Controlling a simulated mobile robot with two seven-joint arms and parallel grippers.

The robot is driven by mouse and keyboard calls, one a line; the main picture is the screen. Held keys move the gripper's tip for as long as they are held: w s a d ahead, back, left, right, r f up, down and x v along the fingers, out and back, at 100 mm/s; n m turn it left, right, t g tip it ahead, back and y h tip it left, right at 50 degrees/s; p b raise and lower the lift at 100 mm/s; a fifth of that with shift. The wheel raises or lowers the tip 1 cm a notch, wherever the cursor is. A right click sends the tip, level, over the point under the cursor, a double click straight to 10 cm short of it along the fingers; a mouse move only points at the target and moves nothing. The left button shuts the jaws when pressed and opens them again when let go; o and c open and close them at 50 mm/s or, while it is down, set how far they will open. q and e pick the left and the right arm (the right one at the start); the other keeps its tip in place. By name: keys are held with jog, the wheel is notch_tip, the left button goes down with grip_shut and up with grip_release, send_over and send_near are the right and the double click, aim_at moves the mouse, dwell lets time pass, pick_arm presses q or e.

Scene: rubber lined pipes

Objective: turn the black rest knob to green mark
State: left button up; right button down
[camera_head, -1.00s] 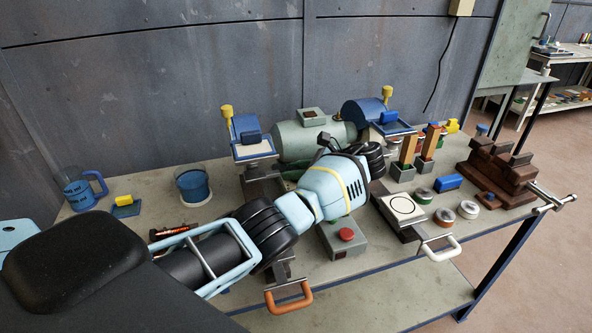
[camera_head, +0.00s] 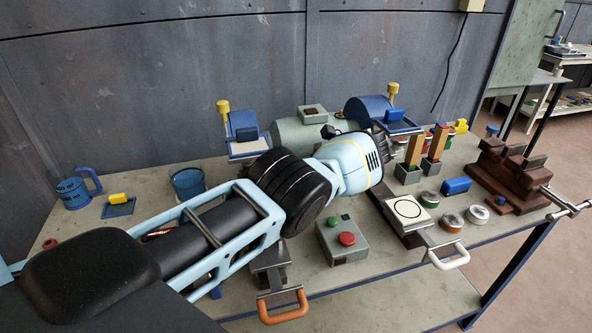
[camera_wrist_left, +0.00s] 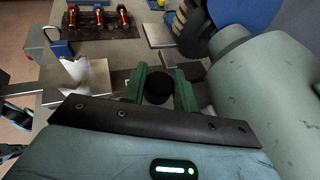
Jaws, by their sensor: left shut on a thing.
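The black rest knob (camera_wrist_left: 158,88) shows in the left wrist view, round and dark, between the two green fingers of my left gripper (camera_wrist_left: 159,80). The fingers are shut on it, one on each side. A large grey-green motor housing (camera_wrist_left: 265,90) stands just to the right of it. In the head view, my left arm reaches across the bench to the grinder (camera_head: 300,132), and its wrist hides the knob and the fingers. I cannot make out the green mark in either view. My right gripper is not in view.
A control box (camera_head: 340,245) with a red button sits in front of my arm. Blue guards (camera_head: 243,125) with yellow-topped posts flank the grinder. A plate with a white handle (camera_head: 449,258), upright blocks and a brown wooden rack (camera_head: 510,178) stand to the right.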

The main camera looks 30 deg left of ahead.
pick_arm(q)
jog(key=shift+a+r, duration=0.1)
jog(key=shift+r, duration=0.05)
jog(key=o, duration=1)
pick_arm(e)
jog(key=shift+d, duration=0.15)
